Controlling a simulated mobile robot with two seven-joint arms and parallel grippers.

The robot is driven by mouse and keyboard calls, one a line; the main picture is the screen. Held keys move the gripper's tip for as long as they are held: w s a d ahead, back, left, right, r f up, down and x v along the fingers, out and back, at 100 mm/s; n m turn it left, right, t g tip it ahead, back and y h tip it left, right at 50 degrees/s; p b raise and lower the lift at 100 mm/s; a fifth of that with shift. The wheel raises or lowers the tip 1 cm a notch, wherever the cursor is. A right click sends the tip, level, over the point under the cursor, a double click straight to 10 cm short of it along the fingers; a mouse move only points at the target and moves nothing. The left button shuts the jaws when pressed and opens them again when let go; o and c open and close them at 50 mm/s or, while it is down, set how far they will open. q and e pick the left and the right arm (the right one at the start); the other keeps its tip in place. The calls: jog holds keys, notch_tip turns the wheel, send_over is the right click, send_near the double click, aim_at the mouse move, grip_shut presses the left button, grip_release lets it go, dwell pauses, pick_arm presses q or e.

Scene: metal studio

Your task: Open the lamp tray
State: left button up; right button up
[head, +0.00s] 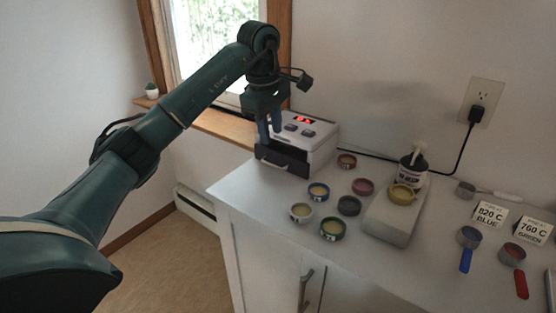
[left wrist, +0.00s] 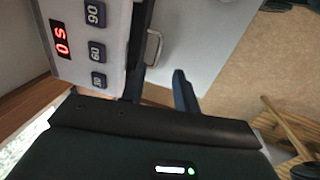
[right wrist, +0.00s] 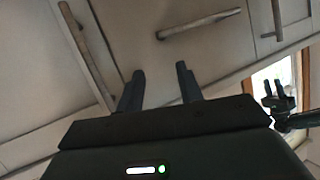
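The lamp (head: 318,135) is a white box with a red display and several dark buttons, at the back left of the counter. Its tray has a dark front panel (head: 285,162) low on the near side. In the left wrist view, the lamp (left wrist: 75,68) fills the upper left and a small metal handle (left wrist: 153,48) sticks out from its dark front. My left gripper (head: 270,137) is above and in front of the tray. It is open, with the handle beyond and between its fingertips (left wrist: 158,80), apparently untouched. My right gripper (right wrist: 160,78) is open and empty, facing cabinet doors.
Several small colored jars (head: 349,205) stand right of the lamp on the white counter (head: 262,205). A grey block (head: 388,222) bears a yellow jar and a bottle (head: 412,170). Scoops and label cards (head: 491,214) lie farther right. Open floor lies left of the counter.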

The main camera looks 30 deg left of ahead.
pick_arm(q)
jog(key=f, duration=0.3)
jog(key=w+f, duration=0.1)
jog(key=f, duration=0.5)
jog(key=shift+w+d+b, duration=0.1)
jog(key=shift+w+b, duration=0.2)
jog(key=shift+c, duration=0.4)
grip_shut()
